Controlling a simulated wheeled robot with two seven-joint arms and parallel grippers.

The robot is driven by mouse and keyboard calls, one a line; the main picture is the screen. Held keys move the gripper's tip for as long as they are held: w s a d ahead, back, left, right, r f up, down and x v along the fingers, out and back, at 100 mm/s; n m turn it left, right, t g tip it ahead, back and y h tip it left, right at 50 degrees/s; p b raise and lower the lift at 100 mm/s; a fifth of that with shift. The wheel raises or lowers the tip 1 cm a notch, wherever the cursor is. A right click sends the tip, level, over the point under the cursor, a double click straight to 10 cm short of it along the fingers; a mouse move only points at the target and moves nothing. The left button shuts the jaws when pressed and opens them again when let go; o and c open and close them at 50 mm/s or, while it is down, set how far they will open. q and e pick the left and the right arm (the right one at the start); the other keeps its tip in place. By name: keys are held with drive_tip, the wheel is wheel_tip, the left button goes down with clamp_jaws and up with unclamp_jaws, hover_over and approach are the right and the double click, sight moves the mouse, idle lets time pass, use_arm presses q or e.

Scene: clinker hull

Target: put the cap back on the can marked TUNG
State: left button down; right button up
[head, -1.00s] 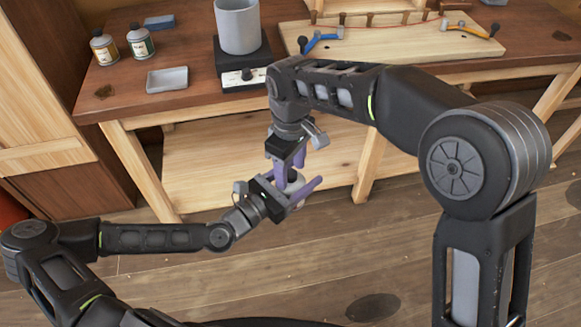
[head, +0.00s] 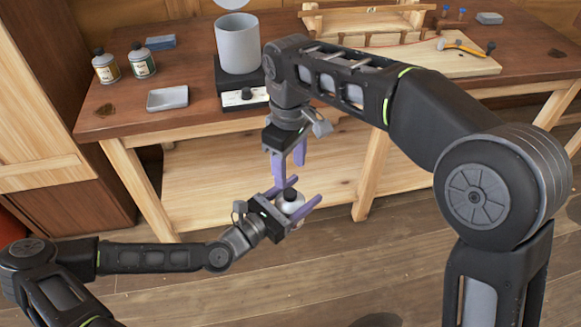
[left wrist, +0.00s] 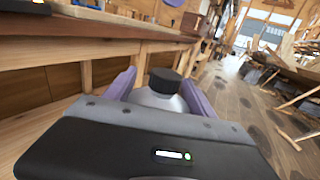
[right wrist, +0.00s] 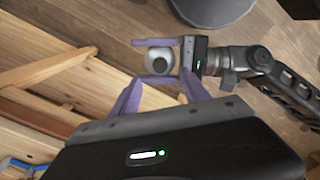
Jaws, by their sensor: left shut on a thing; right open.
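My left gripper (head: 308,190) is shut on a pale silver can (head: 292,207), held upright in front of the bench. A black cap (head: 290,195) sits on top of the can; it also shows in the left wrist view (left wrist: 165,80) and from above in the right wrist view (right wrist: 158,67). Whether it is fully seated I cannot tell. No marking on this can is readable. My right gripper (head: 289,176) is open and empty, fingers pointing down just above the cap and apart from it.
The lower shelf (head: 215,185) is clear.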

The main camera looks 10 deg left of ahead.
drive_tip(key=w+d+f+m+t+y, duration=0.2)
drive_tip(key=w+d+f+m, duration=0.15)
drive_tip(key=w+f, duration=0.35)
drive_tip(key=w+d+f+m+t+y, duration=0.1)
drive_tip(key=w+d+f+m+t, duration=0.1)
drive_tip(key=w+d+f, duration=0.5)
drive_tip(key=s+f+m+g+y, duration=0.2)
drive_tip(key=s+f+m, duration=0.2)
drive_tip(key=s+f, duration=1.25)
drive_tip(key=s+d+f+m, duration=0.1)
drive_tip(key=s+f+m, duration=0.1)
drive_tip(key=s, duration=0.6)
drive_tip(key=s+d+f+m+g, duration=0.1)
drive_tip(key=s+d+f+m, duration=0.1)
drive_tip(key=s, duration=0.7)
wheel_tip(320, 180, down, 2)
drive_tip(key=shift+s+d+m+h, duration=0.2)
drive_tip(key=shift+s+m+h, duration=0.1)
drive_tip(key=shift+m+h, duration=0.15)
use_arm(q)
drive_tip(key=shift+r, duration=0.1)
